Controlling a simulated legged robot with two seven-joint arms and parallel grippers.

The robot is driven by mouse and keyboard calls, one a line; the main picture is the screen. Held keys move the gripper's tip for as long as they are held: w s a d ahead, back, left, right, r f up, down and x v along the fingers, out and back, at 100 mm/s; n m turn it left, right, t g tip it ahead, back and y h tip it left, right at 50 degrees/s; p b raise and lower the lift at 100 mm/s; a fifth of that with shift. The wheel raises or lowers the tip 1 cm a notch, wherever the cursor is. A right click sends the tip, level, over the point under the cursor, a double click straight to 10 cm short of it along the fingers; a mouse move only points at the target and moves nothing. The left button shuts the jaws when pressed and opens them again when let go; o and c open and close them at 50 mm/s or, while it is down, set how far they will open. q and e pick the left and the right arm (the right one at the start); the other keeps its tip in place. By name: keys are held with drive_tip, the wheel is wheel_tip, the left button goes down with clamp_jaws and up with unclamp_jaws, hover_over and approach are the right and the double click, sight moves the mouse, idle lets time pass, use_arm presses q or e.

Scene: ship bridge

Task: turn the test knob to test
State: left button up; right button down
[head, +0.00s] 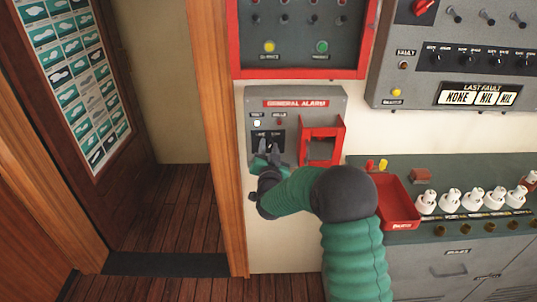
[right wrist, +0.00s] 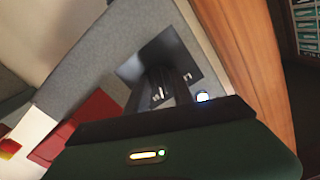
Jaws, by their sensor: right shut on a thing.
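The general alarm box (head: 335,98) is a grey panel on the wall with a red label, lamps and a dark plate. The test knob sits on the dark plate (head: 262,135) and is mostly hidden by my right gripper (head: 268,147). My right gripper is at the plate, shut on the knob. The right wrist view shows the dark plate (right wrist: 150,53) with my fingers (right wrist: 168,88) against it and a lit white lamp (right wrist: 203,97) beside them. The knob's exact setting cannot be read. My left gripper does not show.
A red square frame (head: 340,140) is on the box just right of my gripper. A red tray (head: 393,203) and several white fuses (head: 450,201) stand on the counter at the right. A wooden door post (head: 217,130) is close on the left.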

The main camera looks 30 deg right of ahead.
drive_tip(key=shift+a+f+m+b, duration=0.1)
drive_tip(key=shift+f+m+b, duration=0.35)
drive_tip(key=shift+m+b, duration=0.45)
drive_tip(key=c, duration=1.4)
unclamp_jaws()
drive_tip(key=o, duration=0.3)
drive_tip(key=shift+w+r, duration=0.1)
drive_tip(key=shift+w, duration=0.05)
drive_tip(key=shift+r, duration=0.1)
drive_tip(key=v, duration=1.6)
drive_tip(key=shift+s+b, duration=0.35)
drive_tip(key=shift+s, duration=0.1)
